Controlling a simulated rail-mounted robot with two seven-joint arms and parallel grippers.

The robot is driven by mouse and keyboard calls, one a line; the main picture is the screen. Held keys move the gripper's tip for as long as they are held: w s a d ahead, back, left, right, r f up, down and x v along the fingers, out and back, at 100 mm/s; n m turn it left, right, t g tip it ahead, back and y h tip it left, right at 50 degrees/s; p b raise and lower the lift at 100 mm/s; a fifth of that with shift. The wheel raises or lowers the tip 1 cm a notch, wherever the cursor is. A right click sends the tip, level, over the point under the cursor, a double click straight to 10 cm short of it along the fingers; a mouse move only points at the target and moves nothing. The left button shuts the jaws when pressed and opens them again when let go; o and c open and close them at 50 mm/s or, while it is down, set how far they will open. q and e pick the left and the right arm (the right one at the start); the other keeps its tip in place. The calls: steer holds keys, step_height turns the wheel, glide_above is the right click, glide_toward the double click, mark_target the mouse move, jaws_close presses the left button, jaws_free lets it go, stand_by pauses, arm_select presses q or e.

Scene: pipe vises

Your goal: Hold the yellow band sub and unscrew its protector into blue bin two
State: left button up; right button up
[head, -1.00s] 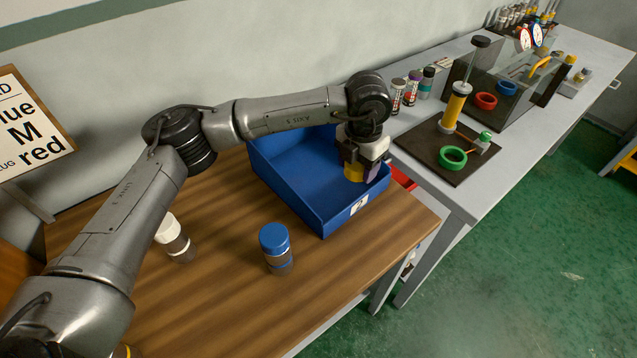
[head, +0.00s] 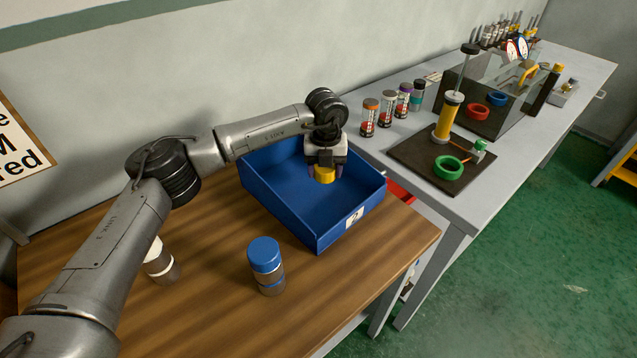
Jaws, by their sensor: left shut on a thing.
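My left gripper (head: 325,160) is shut on the yellow protector (head: 324,175), a short yellow cap. It holds the cap over the inside of the blue bin (head: 290,222), which carries a white label with a 2 on its front. I cannot tell whether the cap touches the bin floor. The yellow band sub is not clearly in view. My right gripper is not in view.
A blue-capped sub (head: 266,265) stands on the wooden table (head: 210,290) in front of the bin. A white-capped sub (head: 160,262) stands partly behind my left arm. A grey bench (head: 462,205) with small bottles, a dark mat and a clear box lies to the right.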

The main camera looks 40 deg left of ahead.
mark_target(319, 185)
arm_select(q)
steer(key=a+f, duration=0.1)
steer(key=w+a, duration=0.1)
steer(key=shift+a+f, duration=0.3)
steer(key=shift+f, duration=0.05)
steer(key=shift+s+f+b, duration=0.1)
steer(key=shift+f+b, duration=1.05)
steer(key=shift+f, duration=0.85)
steer(key=shift+f, duration=0.1)
steer(key=o, duration=1)
